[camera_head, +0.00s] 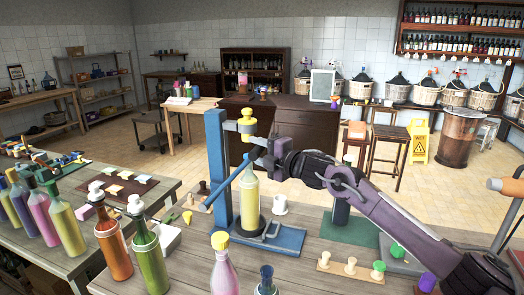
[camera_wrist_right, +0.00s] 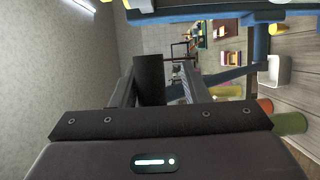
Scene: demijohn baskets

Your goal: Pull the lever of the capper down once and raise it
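The capper has a blue upright column (camera_head: 217,165) on a blue base plate (camera_head: 285,240), with a yellow cap-shaped head (camera_head: 246,122). Its blue lever (camera_head: 226,186) slants down to the left from the head, its end low beside the column. A pale yellow bottle (camera_head: 249,200) stands upright on the base under the head. My right gripper (camera_head: 262,152) is just right of the capper head. Contact is unclear. My left gripper is out of view.
A white mug (camera_head: 280,205) stands behind the base. Wooden pegs on a board (camera_head: 350,268) lie to the right. Orange (camera_head: 112,245) and green bottles (camera_head: 150,257) stand left; a pink bottle (camera_head: 223,270) stands in front. My right arm crosses above the table's right side.

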